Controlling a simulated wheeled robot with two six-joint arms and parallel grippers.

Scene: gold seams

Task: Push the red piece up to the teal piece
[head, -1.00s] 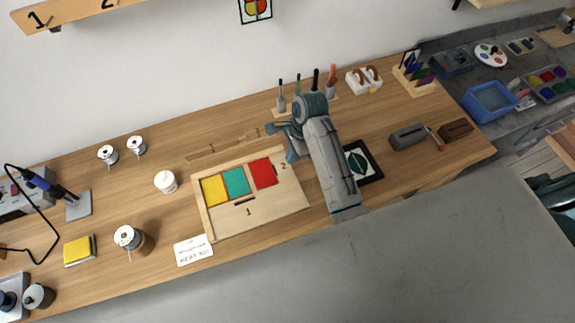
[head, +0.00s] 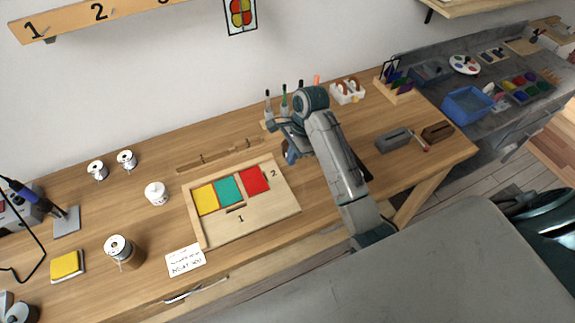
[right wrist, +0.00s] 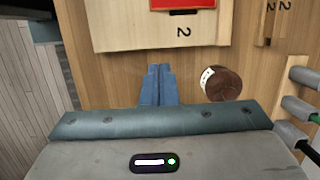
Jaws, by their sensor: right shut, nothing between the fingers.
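The red piece (head: 254,180) lies flat on the light wooden board (head: 262,213), right of the teal piece (head: 229,190). The two are very close; I cannot tell whether they touch. The yellow piece (head: 205,199) is left of the teal one. My right gripper (head: 290,157) is shut and empty, beyond the board's back right corner and apart from the red piece. In the right wrist view its blue fingers (right wrist: 158,72) point toward the board, with the red piece (right wrist: 183,4) cut off at the top edge. My left gripper is not in view.
A brown round object (right wrist: 223,84) stands close beside my right fingers in the wrist view. A wooden strip (head: 218,155) lies behind the board. A white jar (head: 156,193) and a paper card (head: 185,260) are left and in front of it.

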